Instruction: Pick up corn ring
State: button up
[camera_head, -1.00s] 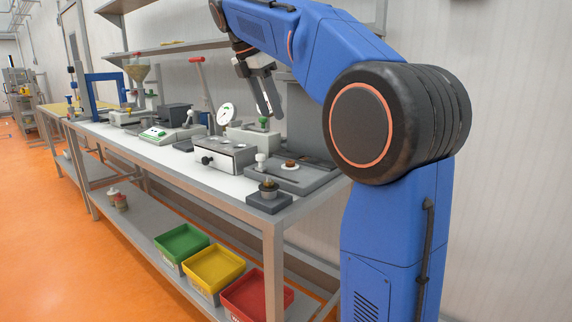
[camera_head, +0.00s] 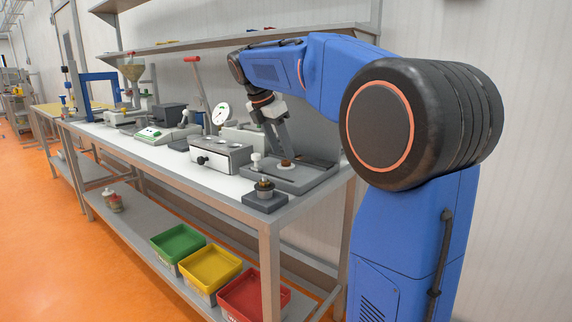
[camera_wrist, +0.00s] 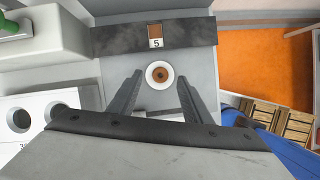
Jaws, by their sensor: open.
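A small round brown piece, which I take to be the corn ring (camera_wrist: 159,75), sits in the middle of a white disc (camera_wrist: 150,81) on a grey fixture. In the head view the brown piece (camera_head: 286,162) shows near the right end of the bench, just below my fingertips. My gripper (camera_wrist: 160,80) is open and empty, pointing down, with one finger on each side of the disc. Its fingers (camera_head: 283,149) hide part of the disc in the head view. I cannot tell how high the tips are above it.
A dark bar labelled 5 (camera_wrist: 190,35) lies past the disc. A white block with round holes (camera_wrist: 38,114) is on the left. A dark block with a small jar-like piece (camera_head: 265,202) stands at the bench's front corner. A grey box (camera_head: 222,156) stands left of the fixture.

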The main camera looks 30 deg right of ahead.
aim_at(286, 163)
jog(key=shift+x, duration=1.45)
jog(key=c, duration=0.9)
